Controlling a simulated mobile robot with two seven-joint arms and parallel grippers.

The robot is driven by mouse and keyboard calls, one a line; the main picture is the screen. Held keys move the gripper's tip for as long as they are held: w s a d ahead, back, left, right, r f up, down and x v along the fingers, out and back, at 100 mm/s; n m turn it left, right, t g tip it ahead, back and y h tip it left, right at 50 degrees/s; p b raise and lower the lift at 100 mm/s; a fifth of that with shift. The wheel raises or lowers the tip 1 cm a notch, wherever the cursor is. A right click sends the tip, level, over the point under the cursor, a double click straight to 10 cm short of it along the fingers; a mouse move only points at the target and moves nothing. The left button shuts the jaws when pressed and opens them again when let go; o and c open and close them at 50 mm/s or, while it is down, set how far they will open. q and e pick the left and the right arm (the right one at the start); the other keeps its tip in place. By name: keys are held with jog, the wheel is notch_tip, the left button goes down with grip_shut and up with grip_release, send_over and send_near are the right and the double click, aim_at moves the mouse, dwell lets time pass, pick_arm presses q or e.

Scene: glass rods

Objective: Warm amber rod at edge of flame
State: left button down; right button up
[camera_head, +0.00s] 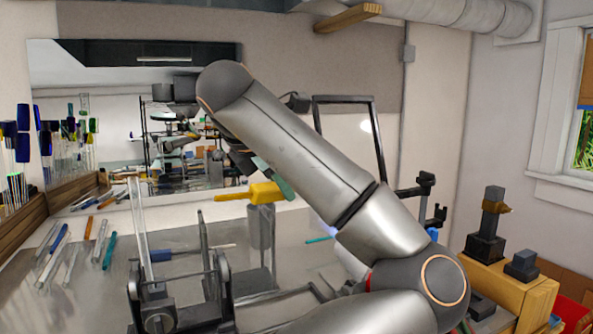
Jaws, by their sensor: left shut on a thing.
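A large grey arm of mine fills the middle and right of the head view. What shows of my left gripper (274,178) is a small dark green part below the raised arm, mostly hidden. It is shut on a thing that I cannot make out. An orange-amber rod (88,228) lies on the bench at the left, among other rods. A yellow piece (265,192) with a thin orange end pointing left sits at the top of a grey stand, just below the gripper. A faint blue glow (328,228) shows beside the arm; I cannot tell whether it is the flame. My right gripper is not in view.
A grey metal bench (180,260) carries a dark rod stand (155,290) in front. Several rods, including a teal one (109,251), lie at the left. Racks of coloured rods stand at the far left. A wooden box (535,296) with black fixtures is at the right.

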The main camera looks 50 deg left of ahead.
pick_arm(q)
jog(key=shift+f, duration=0.3)
notch_tip(320, 180, down, 8)
jog(key=a+b, duration=0.1)
jog(key=b, duration=0.6)
jog(key=shift+w+a, duration=0.15)
jog(key=shift+a, duration=0.1)
dwell(1.1)
